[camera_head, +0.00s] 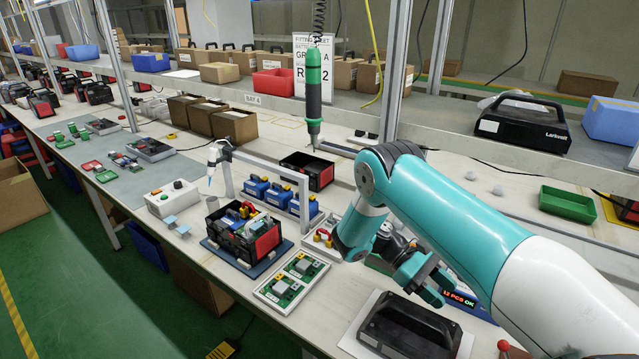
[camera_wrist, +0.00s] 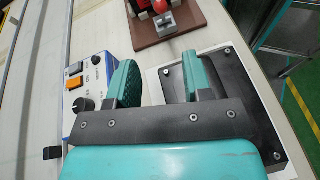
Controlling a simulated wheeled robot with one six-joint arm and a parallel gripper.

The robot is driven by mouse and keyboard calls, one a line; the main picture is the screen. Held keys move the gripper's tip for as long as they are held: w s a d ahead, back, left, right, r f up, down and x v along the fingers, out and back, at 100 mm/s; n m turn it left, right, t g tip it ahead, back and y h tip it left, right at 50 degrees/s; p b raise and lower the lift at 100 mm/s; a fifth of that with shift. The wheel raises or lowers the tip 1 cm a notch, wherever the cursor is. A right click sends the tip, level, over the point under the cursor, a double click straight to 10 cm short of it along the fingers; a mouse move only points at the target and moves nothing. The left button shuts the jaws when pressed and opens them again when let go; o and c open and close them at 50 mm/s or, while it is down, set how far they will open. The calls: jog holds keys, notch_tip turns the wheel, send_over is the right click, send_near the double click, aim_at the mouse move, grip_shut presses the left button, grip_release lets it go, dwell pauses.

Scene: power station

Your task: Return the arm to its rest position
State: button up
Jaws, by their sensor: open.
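My teal arm (camera_head: 450,205) reaches in from the right of the head view and bends down over the bench. My gripper (camera_head: 424,285) hangs above the right part of the bench, behind a black handled cover (camera_head: 408,328) lying on a white plate. In the wrist view my gripper (camera_wrist: 161,80) shows two teal fingers spread wide apart, with nothing held between them. The black cover (camera_wrist: 232,105) on its white plate lies beneath and beside the right finger. The exact gap between finger and cover is hard to tell.
A control box (camera_wrist: 85,85) with a knob and orange button is left of the fingers. An open black case (camera_head: 243,232) stands on a blue mat mid-bench. Green boards (camera_head: 292,278) lie in front. A hanging screwdriver (camera_head: 313,85) and shelf post (camera_head: 396,70) are behind my arm.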

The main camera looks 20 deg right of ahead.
jog(key=w+a+r+n+t+y, duration=0.1)
jog(key=w+a+r+t, duration=0.1)
jog(key=a+r+t, duration=0.45)
jog(key=w+a+r+n+t+y, duration=0.1)
jog(key=w+a+r+t+y, duration=0.15)
jog(key=r, duration=0.65)
jog(key=s+a+r+t+y, duration=0.2)
jog(key=s+a+r+y, duration=0.1)
jog(key=s+a+r, duration=0.3)
jog(key=s+a+r+t+y, duration=0.1)
jog(key=s+a+r+y, duration=0.3)
jog(key=s+a, duration=0.6)
notch_tip(320, 180, up, 2)
jog(key=shift+s+r+n+t, duration=0.3)
jog(key=shift+s+t, duration=0.1)
jog(key=shift+s, duration=0.75)
